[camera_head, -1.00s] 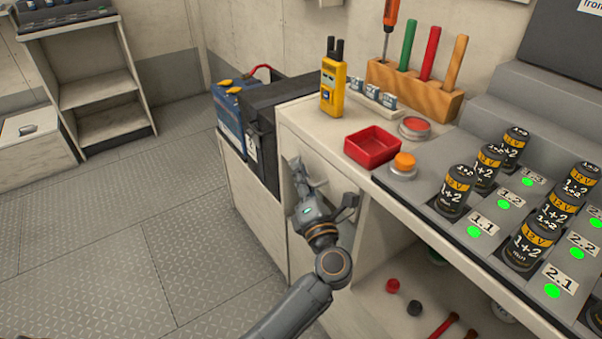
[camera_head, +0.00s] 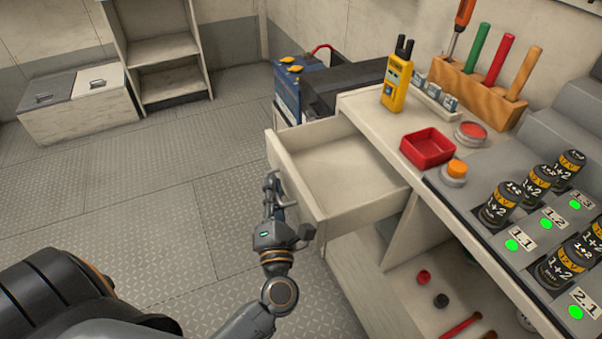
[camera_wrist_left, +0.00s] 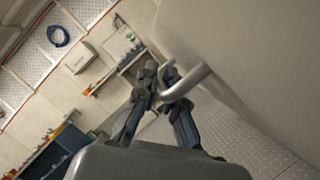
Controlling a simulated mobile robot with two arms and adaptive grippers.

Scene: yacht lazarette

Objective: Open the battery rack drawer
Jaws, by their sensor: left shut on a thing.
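The battery rack drawer (camera_head: 340,175) is pulled out of the bench in the head view, and its inside is empty. My left gripper (camera_head: 272,188) is at the drawer's front panel, shut on the drawer handle. In the left wrist view the grey bar handle (camera_wrist_left: 188,82) passes between the fingers of my left gripper (camera_wrist_left: 168,88), with the drawer front (camera_wrist_left: 255,60) beside it. My right gripper is not in view.
The bench top carries a red tray (camera_head: 427,148), a yellow radio (camera_head: 396,85), an orange button (camera_head: 456,168) and several black cylinders (camera_head: 497,207). Open shelving lies below the bench. The metal floor (camera_head: 170,220) to the left is clear.

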